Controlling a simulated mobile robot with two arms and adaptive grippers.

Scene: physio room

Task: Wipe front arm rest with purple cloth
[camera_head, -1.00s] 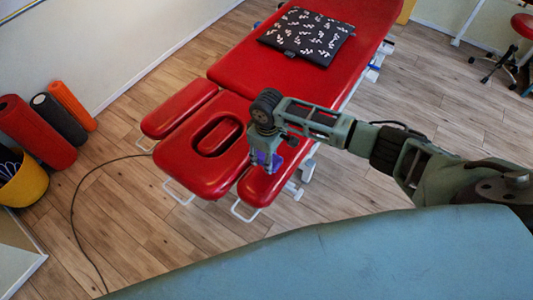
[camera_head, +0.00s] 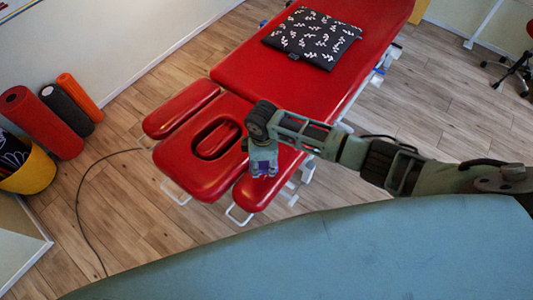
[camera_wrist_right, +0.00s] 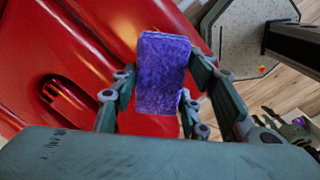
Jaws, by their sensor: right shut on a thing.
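A red treatment table (camera_head: 290,75) has a headrest with an oval face hole (camera_head: 218,138) and two narrow arm rests. The front arm rest (camera_head: 262,192) is the one nearest me; the far arm rest (camera_head: 180,108) lies beyond the headrest. My right gripper (camera_head: 263,168) is over the front arm rest, shut on the purple cloth (camera_head: 264,167). In the right wrist view the cloth (camera_wrist_right: 162,72) is a folded purple block between the fingers, with red upholstery behind it. Whether the cloth touches the arm rest cannot be told. My left gripper is not in view.
A black patterned cushion (camera_head: 312,37) lies on the table. Foam rollers (camera_head: 42,121) and a yellow basket (camera_head: 32,172) stand by the left wall. A dark cable (camera_head: 84,195) runs across the wooden floor. A wheeled stool (camera_head: 515,68) is at the upper right.

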